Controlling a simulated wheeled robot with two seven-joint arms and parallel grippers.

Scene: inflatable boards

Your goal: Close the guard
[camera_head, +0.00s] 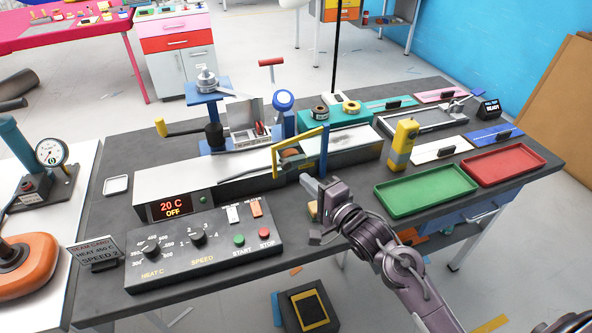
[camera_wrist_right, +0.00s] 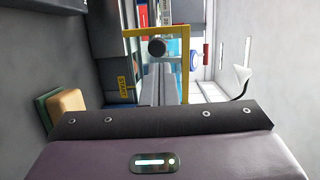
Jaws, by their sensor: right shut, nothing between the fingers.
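The guard is a yellow frame (camera_head: 300,137) that stands over the dark roller (camera_head: 291,154) on the long grey machine (camera_head: 230,178). It looks raised, but its exact angle is hard to tell. In the right wrist view the yellow frame (camera_wrist_right: 157,32) shows ahead, with the round dark roller end (camera_wrist_right: 157,47) inside it. My right gripper (camera_head: 309,184) is shut and empty, just in front of the machine and below the guard, apart from the frame as far as I can see. My left gripper is not in view.
A control box (camera_head: 205,247) with knobs and buttons stands at the front left of the table; the display reads 20 C, OFF. A green tray (camera_head: 425,191) and a red tray (camera_head: 503,166) lie to the right. A yellow post (camera_head: 403,143) stands behind the green tray.

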